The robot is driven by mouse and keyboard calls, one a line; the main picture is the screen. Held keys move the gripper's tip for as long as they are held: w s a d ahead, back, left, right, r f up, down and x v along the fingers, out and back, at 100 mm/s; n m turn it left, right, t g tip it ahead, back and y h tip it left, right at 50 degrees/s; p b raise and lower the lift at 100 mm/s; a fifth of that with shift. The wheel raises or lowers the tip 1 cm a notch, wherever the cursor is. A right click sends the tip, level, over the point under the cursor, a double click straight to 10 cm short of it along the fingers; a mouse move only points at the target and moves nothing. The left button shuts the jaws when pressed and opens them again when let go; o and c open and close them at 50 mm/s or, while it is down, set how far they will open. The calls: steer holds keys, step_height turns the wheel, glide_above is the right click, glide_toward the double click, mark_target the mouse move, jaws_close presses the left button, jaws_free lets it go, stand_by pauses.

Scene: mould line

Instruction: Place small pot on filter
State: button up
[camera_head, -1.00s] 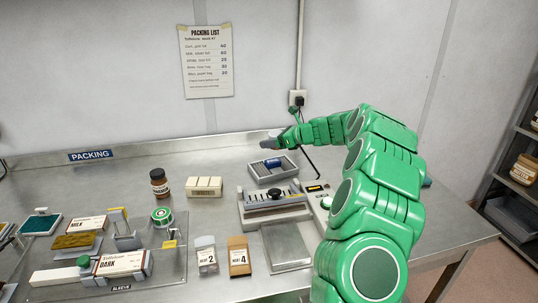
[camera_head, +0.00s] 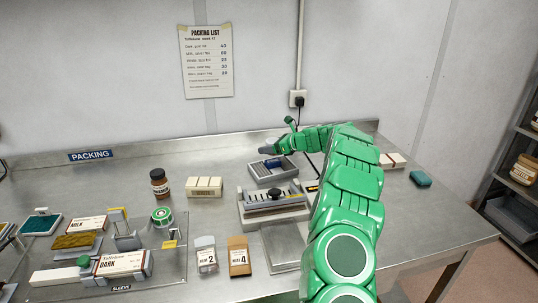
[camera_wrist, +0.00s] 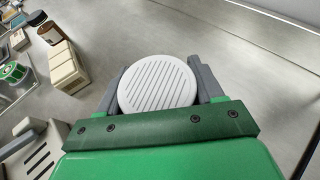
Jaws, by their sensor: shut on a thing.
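My gripper (camera_wrist: 157,88) is shut on a white round piece (camera_wrist: 157,84) with slanting slots across its top. The grey fingers sit on its left and right sides. The wrist view shows only its slotted face, so I cannot tell whether it is the small pot. In the head view my gripper (camera_head: 268,149) is over the back of the table, near the grey tray (camera_head: 253,176), and the piece is hard to make out there. Nothing in view is clearly recognisable as a filter.
A slotted grey device (camera_head: 275,203) stands in front of the tray. A cream box (camera_head: 205,187), brown jar (camera_head: 159,182) and green tape roll (camera_head: 162,216) stand left. A teal block (camera_head: 421,180) lies right. The table's back left is clear.

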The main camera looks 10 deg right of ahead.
steer(key=shift+w+f, duration=0.25)
steer(key=shift+f, duration=1.6)
steer(key=o, duration=1.1)
steer(key=shift+f, duration=0.1)
